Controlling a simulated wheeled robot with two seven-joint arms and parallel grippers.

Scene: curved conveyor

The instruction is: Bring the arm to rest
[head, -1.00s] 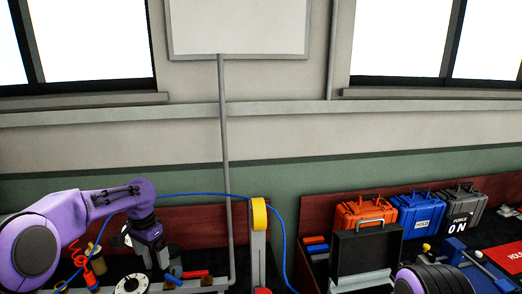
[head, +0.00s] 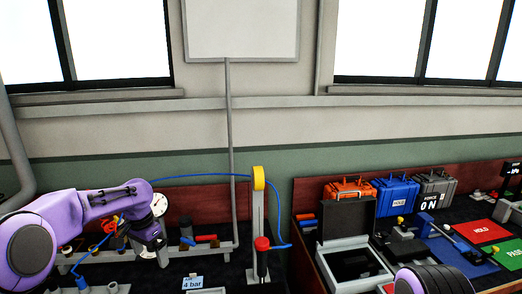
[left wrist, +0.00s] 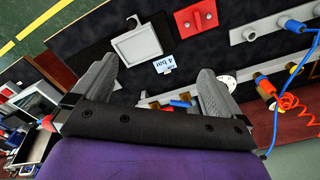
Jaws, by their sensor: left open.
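My left gripper (head: 152,246) hangs from the purple arm at the left of the head view, above the left part of the bench. In the left wrist view its two grey fingers (left wrist: 155,90) are spread apart with nothing between them. Beyond them lie the dark bench top, a grey square frame (left wrist: 136,44) and a "4 bar" label (left wrist: 163,64). In the head view this label (head: 193,283) lies on the bench to the right of the gripper. A purple part of my right arm shows at the bottom right; its gripper is out of view.
A post with a yellow top (head: 258,178) stands at the middle, with a blue hose (head: 205,175) running to it. Orange (head: 349,188), blue (head: 397,196) and grey cases stand at the back right. An open black case (head: 350,222) stands before them. A red HOLD panel (head: 483,231) lies farther right.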

